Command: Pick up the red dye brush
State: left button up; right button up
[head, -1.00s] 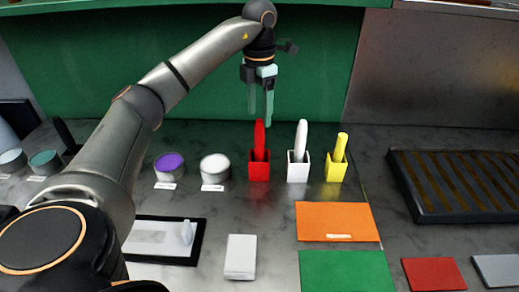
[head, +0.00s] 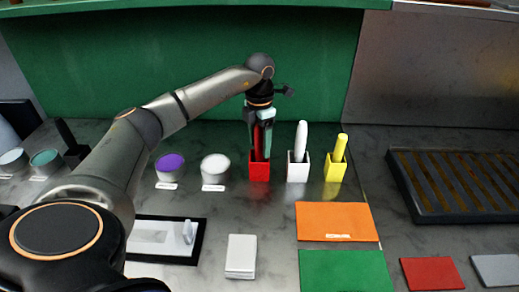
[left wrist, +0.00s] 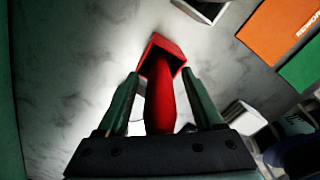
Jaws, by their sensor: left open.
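The red dye brush (head: 258,141) stands upright in a small red square holder (head: 259,172) at the back of the counter. My left gripper (head: 259,153) points down over it, with its fingers on either side of the brush handle. In the left wrist view the red brush (left wrist: 159,100) lies between the two green fingers (left wrist: 162,88), with visible gaps at both sides. The jaws are open. The brush's lower end is hidden inside the holder, which also shows in the left wrist view (left wrist: 166,46). My right gripper is not in view.
A white brush in a white holder (head: 298,172) and a yellow brush in a yellow holder (head: 335,172) stand to the right. White (head: 215,170) and purple (head: 170,168) pots stand to the left. A green panel (head: 180,70) rises behind. Orange (head: 337,221) and green mats lie in front.

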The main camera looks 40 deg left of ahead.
pick_arm(q)
jog(key=shift+c, duration=0.2)
grip_shut()
jog(key=shift+r, duration=0.1)
dwell(0.4)
